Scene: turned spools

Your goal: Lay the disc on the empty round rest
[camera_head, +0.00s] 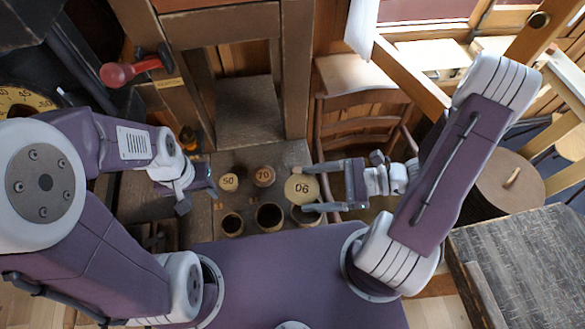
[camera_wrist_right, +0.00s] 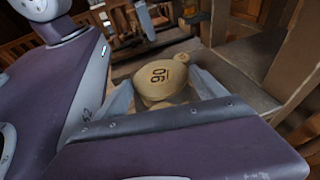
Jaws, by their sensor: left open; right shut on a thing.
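A pale round disc marked 90 (camera_head: 301,188) is between the fingers of my right gripper (camera_head: 303,189), which is shut on it. The disc also shows in the right wrist view (camera_wrist_right: 160,76), its number facing up. Round wooden rests with dark hollow tops stand in the front row: a left one (camera_head: 232,224) and a middle one (camera_head: 269,216). A third round piece (camera_head: 304,217) is partly hidden by the right gripper and disc, and I cannot tell its top. My left gripper (camera_head: 200,190) is open and empty, left of the discs.
Round pieces marked 50 (camera_head: 229,182) and 70 (camera_head: 263,176) stand in the back row on the grey wooden bench (camera_head: 290,151). A chair (camera_head: 360,112) is behind. A red-handled tool (camera_head: 118,74) is at upper left. A stack of brown discs (camera_head: 505,184) is at right.

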